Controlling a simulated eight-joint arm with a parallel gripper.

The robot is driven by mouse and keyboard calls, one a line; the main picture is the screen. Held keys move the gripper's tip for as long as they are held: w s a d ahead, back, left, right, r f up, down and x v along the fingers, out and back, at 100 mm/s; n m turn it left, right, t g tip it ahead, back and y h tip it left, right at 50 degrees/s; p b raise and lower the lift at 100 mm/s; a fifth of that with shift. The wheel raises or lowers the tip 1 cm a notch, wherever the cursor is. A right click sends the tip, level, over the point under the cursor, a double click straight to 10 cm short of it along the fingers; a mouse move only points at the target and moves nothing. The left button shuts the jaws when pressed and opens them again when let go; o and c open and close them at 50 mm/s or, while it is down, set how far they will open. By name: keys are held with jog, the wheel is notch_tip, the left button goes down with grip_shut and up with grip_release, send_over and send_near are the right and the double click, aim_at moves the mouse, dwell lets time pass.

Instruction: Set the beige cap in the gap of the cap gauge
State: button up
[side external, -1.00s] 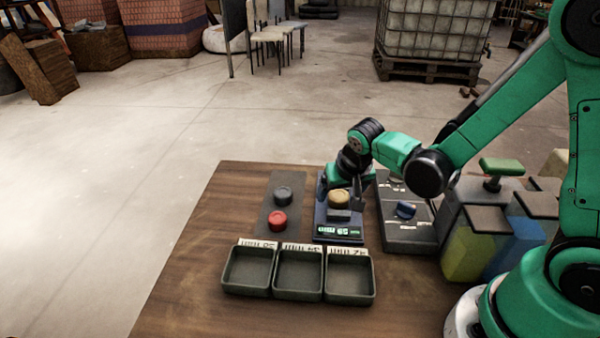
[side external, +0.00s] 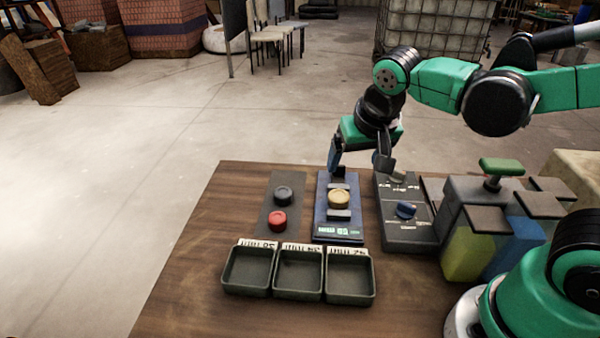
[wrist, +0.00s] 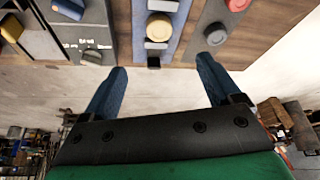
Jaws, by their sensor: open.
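The beige cap (side external: 339,199) sits on the blue cap gauge (side external: 322,222), between the gauge's two grey jaw blocks. It also shows in the wrist view (wrist: 160,27), between the two blocks there. The gauge's green display is lit at its near end; its digits are too small to read surely. My gripper (side external: 358,168) is open and empty, raised above and behind the far end of the gauge. Its two blue fingers in the wrist view (wrist: 162,88) are spread wide, apart from the cap.
A dark cap (side external: 283,192) and a red cap (side external: 277,220) lie on a grey mat left of the gauge. Labelled trays (side external: 299,290) stand in front. A control box (side external: 407,235) with a blue knob and vats (side external: 490,240) stand right. The table's left side is clear.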

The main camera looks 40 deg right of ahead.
jog(key=s+n+t+y, duration=0.1)
jog(key=n, duration=0.1)
jog(key=s+r+n+t+y, duration=0.1)
jog(key=n+t, duration=0.1)
jog(key=n, duration=0.1)
jog(key=shift+s+a, duration=0.2)
jog(key=shift+s, duration=0.2)
